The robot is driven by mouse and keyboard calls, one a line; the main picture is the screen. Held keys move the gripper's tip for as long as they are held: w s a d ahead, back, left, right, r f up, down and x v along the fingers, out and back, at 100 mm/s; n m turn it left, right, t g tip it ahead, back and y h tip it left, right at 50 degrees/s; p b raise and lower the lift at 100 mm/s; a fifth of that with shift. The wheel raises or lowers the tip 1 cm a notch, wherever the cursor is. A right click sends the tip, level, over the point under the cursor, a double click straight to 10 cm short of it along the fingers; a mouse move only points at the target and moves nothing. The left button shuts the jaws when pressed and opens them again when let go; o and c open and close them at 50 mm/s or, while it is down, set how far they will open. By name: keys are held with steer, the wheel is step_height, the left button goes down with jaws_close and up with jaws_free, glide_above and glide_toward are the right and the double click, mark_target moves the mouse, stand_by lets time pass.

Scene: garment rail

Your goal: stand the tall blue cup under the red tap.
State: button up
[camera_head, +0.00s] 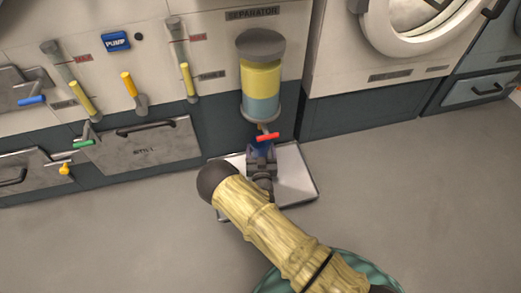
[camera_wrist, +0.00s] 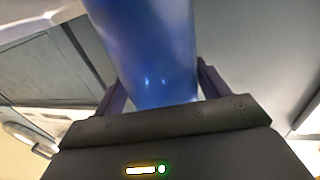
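The tall blue cup (camera_wrist: 150,50) fills the space between the two fingers of my gripper (camera_wrist: 160,88) in the wrist view. Both fingers appear to press against its sides. In the head view only a small dark blue part of the cup (camera_head: 262,146) shows past my gripper (camera_head: 261,156). The red tap (camera_head: 267,136) is just beyond and above it, below the yellow and blue separator tank (camera_head: 260,90). The cup's base is hidden by my gripper and arm, so I cannot tell whether it touches the tray.
A pale tray (camera_head: 298,180) lies on the floor below the tap, partly covered by my arm. Panels with yellow, blue and green handles are at the left. A round-doored machine (camera_head: 410,20) stands at the right. The floor (camera_head: 420,190) on the right is clear.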

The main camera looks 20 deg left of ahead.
steer(key=shift+o, duration=0.9)
steer(key=shift+f, duration=0.45)
steer(key=shift+r+p, duration=0.3)
steer(key=shift+r, duration=0.2)
steer(key=shift+s+d+r+p, duration=0.2)
steer(key=shift+s+p, duration=0.1)
steer(key=shift+p, duration=0.1)
steer(key=p+v, duration=0.4)
steer(key=v, duration=0.2)
steer(key=shift+s, duration=0.4)
steer(key=shift+d+r, duration=0.1)
steer(key=shift+r, duration=0.05)
